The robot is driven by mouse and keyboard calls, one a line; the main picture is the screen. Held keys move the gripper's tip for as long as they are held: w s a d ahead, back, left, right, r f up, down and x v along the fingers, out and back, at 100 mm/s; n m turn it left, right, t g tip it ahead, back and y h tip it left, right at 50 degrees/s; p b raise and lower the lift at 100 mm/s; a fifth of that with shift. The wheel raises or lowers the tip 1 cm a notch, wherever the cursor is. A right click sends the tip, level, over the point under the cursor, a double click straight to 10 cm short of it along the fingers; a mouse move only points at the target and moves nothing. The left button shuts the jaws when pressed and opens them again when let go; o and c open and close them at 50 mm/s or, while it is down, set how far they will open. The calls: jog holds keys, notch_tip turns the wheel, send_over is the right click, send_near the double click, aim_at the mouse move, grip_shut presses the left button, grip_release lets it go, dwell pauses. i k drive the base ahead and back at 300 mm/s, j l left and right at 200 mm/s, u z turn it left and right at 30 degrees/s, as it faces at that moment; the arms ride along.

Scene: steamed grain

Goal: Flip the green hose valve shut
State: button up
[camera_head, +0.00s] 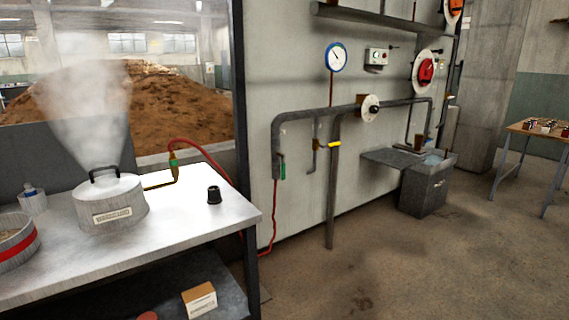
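A green lever (283,170) hangs straight down beside the lower end of the grey wall pipe (275,145). A red hose (274,215) leaves the pipe below it, drops to the floor, and a red hose also arches onto the metal table. There the hose joins a small green and orange fitting (173,160) on a brass pipe (160,185) running towards a lidded pot (110,203). Steam rises above the pot. A yellow lever (334,144) sits level on a thinner branch pipe. My gripper is not in view.
The metal table (220,215) fills the left, with a black cup-like piece (214,195) near its right edge. A grey bin (424,192) stands by the wall. A post (331,215) supports the pipe. The floor at front right is clear.

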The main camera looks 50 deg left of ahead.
aim_at(283, 165)
jog(key=i+j, duration=0.25)
jog(key=j, duration=0.2)
jog(key=i+j, duration=0.3)
jog(key=j, duration=0.2)
jog(key=i+j, duration=0.25)
jog(key=j, duration=0.2)
jog(key=i+j, duration=0.25)
jog(key=j, duration=0.25)
jog(key=i+j+u, duration=0.1)
jog(key=i+j, duration=0.15)
jog(key=j, duration=0.2)
jog(key=j+u, duration=0.1)
jog(key=u, duration=0.3)
jog(key=i+u, duration=0.15)
jog(key=u, duration=0.3)
jog(key=i+j+u, duration=0.1)
jog(key=u, duration=1.75)
jog(key=i+l, duration=0.05)
